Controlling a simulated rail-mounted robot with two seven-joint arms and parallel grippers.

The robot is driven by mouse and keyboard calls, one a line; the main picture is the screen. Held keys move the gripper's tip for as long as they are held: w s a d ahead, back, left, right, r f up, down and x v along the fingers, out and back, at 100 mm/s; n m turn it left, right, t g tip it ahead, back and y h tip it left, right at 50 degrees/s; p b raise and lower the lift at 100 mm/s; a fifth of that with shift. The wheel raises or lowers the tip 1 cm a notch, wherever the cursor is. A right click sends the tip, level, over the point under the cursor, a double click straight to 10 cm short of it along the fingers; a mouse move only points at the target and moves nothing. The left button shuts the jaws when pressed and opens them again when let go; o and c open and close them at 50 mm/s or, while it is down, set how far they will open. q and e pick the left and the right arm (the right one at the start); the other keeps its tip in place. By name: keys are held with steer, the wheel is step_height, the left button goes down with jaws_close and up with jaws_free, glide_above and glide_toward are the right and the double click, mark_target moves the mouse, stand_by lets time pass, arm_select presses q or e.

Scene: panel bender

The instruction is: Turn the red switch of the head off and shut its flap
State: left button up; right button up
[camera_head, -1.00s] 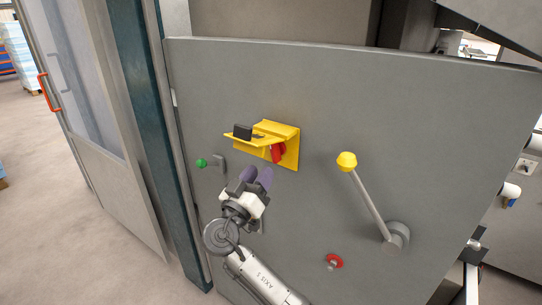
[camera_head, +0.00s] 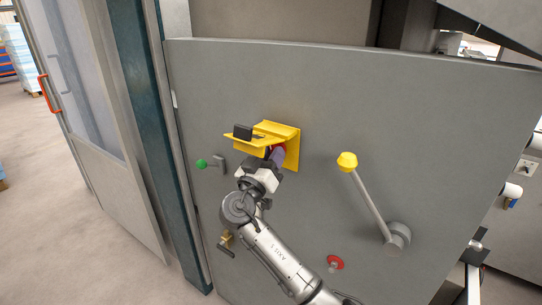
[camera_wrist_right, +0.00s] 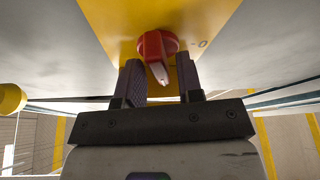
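The yellow switch housing (camera_head: 291,152) is fixed on the grey panel. Its flap (camera_head: 262,133) stands open, sticking out from the panel above the switch. The red switch (camera_wrist_right: 157,52) sits on the yellow plate (camera_wrist_right: 110,20) in the right wrist view. In the head view it is mostly hidden by the flap and my fingers. My right gripper (camera_head: 277,159) reaches in under the flap from below. In the right wrist view its fingers (camera_wrist_right: 160,78) are open on both sides of the switch handle, with gaps visible. My left gripper is out of view.
A green-knobbed handle (camera_head: 203,163) is left of the housing. A long lever with a yellow knob (camera_head: 347,161) stands to the right. A red ring-shaped control (camera_head: 335,263) and a brass latch (camera_head: 226,239) sit lower. The panel around them is flat.

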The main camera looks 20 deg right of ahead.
jaws_close()
steer(key=n+y+p, duration=0.1)
steer(key=n+p, duration=0.1)
steer(key=n, duration=0.1)
steer(key=n+t+y+p, duration=0.1)
steer(key=n+p, duration=0.2)
steer(key=n+t+y+p, duration=0.1)
steer(key=n+p, duration=0.1)
steer(key=n, duration=0.1)
steer(key=shift+s+r+y+p, duration=0.1)
steer(key=shift+y+p, duration=0.3)
steer(key=shift+n, duration=0.3)
steer(key=shift+c, duration=1.1)
jaws_free()
steer(key=o, duration=0.4)
